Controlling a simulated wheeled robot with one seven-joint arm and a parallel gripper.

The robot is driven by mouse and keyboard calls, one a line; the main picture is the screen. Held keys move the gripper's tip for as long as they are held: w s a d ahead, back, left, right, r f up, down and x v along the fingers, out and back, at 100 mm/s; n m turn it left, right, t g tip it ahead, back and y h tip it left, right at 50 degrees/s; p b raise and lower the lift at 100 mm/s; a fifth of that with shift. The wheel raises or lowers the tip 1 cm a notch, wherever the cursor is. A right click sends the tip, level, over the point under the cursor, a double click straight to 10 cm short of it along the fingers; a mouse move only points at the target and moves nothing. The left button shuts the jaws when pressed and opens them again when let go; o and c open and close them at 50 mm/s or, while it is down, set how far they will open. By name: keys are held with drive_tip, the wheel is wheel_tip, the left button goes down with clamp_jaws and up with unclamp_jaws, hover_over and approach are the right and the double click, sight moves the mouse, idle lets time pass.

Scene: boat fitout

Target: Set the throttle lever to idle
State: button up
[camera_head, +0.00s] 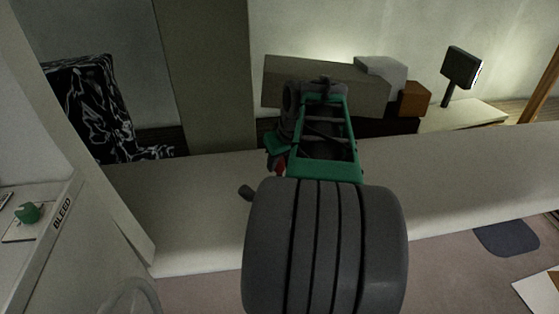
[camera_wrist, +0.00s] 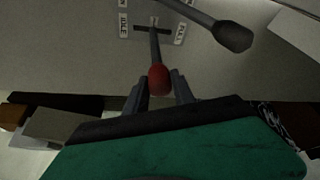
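The throttle lever has a red knob (camera_wrist: 159,80) on a thin grey shaft (camera_wrist: 155,45). The shaft rises from a dark slot in a plate (camera_wrist: 148,28) marked IDLE on the left and FULL on the right in the wrist view. It stands between the two marks. My gripper (camera_wrist: 160,88) is open, with one finger on each side of the red knob; whether either touches it is unclear. In the head view, my gripper's fingertips are hidden behind my arm, and a bit of red (camera_head: 280,167) shows beside the green gripper body.
A second lever with a dark knob (camera_wrist: 233,37) reaches close to the throttle; its knob (camera_head: 246,192) also shows in the head view. A panel marked BLEED with a green knob (camera_head: 28,213) is at the left. A box (camera_head: 320,85) and a dark screen (camera_head: 461,68) stand behind.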

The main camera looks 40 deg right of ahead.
clamp_jaws()
idle(1.0)
